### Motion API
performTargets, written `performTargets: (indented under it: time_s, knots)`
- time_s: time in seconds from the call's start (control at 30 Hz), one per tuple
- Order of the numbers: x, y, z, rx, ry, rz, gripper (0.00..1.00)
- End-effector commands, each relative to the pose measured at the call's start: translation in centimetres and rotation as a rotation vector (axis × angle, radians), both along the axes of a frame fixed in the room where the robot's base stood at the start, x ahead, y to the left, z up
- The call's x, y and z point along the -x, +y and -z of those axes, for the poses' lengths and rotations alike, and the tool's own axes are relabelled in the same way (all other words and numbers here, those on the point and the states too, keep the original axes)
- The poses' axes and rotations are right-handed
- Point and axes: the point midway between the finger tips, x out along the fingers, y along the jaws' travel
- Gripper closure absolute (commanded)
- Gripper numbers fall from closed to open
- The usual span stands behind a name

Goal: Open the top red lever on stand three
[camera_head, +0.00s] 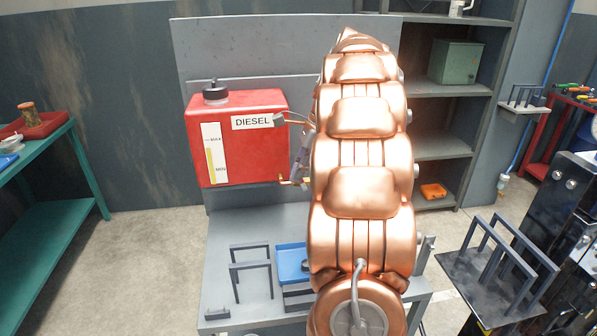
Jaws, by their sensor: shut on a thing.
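A red diesel tank (240,138) with a black cap and a "DIESEL" label is mounted on the grey panel of a stand (232,226). My copper-coloured arm rises in front of the stand and covers the area right of the tank. My gripper (303,148) shows only in part, as grey pieces beside the tank's right side. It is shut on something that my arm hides. A small brass fitting (284,181) shows at the tank's lower right. No red lever can be made out, and no stand number is readable.
A blue tray (291,262) and dark grey racks (250,270) are on the stand's table. A green table (45,215) stands at left. A grey shelf (445,147) is behind at right, with a dark rack stand (492,283) at front right. Floor between green table and stand is clear.

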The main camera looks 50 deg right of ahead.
Motion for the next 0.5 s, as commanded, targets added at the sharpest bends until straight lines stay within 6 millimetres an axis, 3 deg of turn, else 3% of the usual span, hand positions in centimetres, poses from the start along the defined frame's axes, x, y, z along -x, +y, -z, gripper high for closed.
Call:
performTargets:
  time_s: [0.5]
  knots:
    - [-0.36,0.60,-0.03,0.084,0.068,-0.003,1.00]
